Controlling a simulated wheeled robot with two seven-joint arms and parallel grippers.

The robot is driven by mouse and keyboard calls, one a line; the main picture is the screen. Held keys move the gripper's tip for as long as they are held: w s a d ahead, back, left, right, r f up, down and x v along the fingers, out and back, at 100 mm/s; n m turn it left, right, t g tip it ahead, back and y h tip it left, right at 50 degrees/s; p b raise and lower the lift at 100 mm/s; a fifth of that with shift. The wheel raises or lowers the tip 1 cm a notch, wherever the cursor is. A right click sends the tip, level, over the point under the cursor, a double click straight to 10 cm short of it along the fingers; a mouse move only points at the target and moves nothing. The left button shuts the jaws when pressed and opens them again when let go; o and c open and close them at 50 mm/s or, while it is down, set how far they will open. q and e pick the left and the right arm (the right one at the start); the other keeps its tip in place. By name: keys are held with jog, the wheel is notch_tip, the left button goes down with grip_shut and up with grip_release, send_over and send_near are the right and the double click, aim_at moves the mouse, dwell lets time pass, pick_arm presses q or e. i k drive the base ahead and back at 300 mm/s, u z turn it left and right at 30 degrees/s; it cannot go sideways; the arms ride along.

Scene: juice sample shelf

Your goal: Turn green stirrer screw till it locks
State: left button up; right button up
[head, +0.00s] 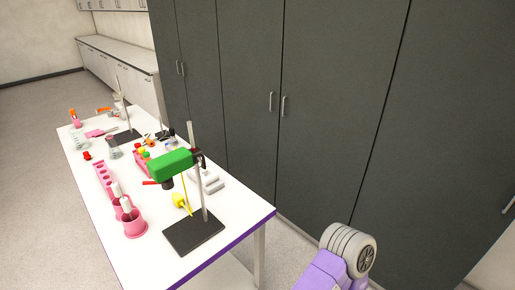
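The green stirrer (172,162) is held on an upright grey rod (197,175). The rod rises from a dark flat base plate (193,233) near the front right corner of the table. A small dark clamp part (201,160) sits where the stirrer meets the rod. The screw is too small to make out clearly. A thin yellow shaft and a yellow piece (179,200) show below the stirrer. Neither of my grippers is in view. A purple and grey part of my arm shows at the bottom right, well apart from the table.
The white table (140,263) also holds pink cups (134,228), a pink rack (104,178), a grey stepped block (209,182), flasks and a second stand (127,137). Tall dark cabinets (340,110) stand behind it. Floor to the left is clear.

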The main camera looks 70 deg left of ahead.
aim_at(202, 160)
jog(key=i, duration=0.55)
jog(key=u, duration=2.75)
